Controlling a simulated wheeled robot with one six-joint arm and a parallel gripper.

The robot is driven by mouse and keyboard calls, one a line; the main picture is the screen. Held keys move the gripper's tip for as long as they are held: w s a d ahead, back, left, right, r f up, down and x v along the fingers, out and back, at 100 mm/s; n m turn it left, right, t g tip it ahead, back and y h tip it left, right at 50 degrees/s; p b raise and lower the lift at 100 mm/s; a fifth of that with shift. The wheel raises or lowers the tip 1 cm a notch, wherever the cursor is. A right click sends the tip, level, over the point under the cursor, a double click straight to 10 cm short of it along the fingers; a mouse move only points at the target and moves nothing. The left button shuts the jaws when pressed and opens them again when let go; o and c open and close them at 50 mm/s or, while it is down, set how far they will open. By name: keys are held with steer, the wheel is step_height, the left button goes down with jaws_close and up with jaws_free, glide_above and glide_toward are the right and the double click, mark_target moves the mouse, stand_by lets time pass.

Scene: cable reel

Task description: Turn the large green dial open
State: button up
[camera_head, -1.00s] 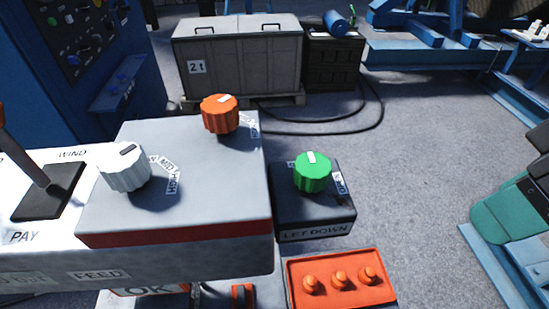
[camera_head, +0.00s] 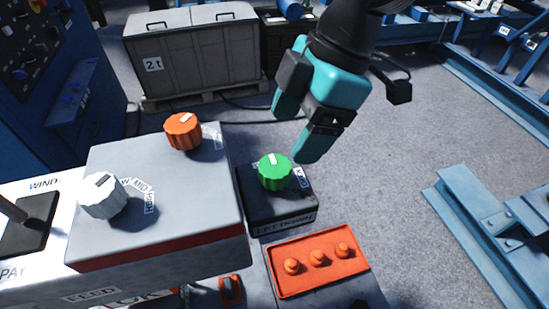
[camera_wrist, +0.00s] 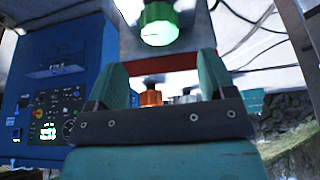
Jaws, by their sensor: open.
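The large green dial (camera_head: 274,172) stands on a low dark box marked LET DOWN (camera_head: 279,220), with a white mark on its top. It also shows at the top of the wrist view (camera_wrist: 158,24), above the gap between my fingers. My teal gripper (camera_head: 297,128) is open and empty, above and just right of the dial, and does not appear to touch it. In the wrist view both fingers (camera_wrist: 161,78) show apart with nothing held between them. The small lettering beside the dial is too blurred to read fully.
An orange dial (camera_head: 183,131) and a white dial (camera_head: 103,195) stand on the raised grey panel at left. An orange plate (camera_head: 335,277) with three orange knobs lies in front of the dark box. A grey bin (camera_head: 195,55) stands behind. Open floor lies to the right.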

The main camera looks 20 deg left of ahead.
mark_target(275, 165)
steer(key=p+x, duration=0.1)
steer(key=x, duration=0.6)
steer(key=shift+f, duration=0.35)
steer(key=c, duration=0.9)
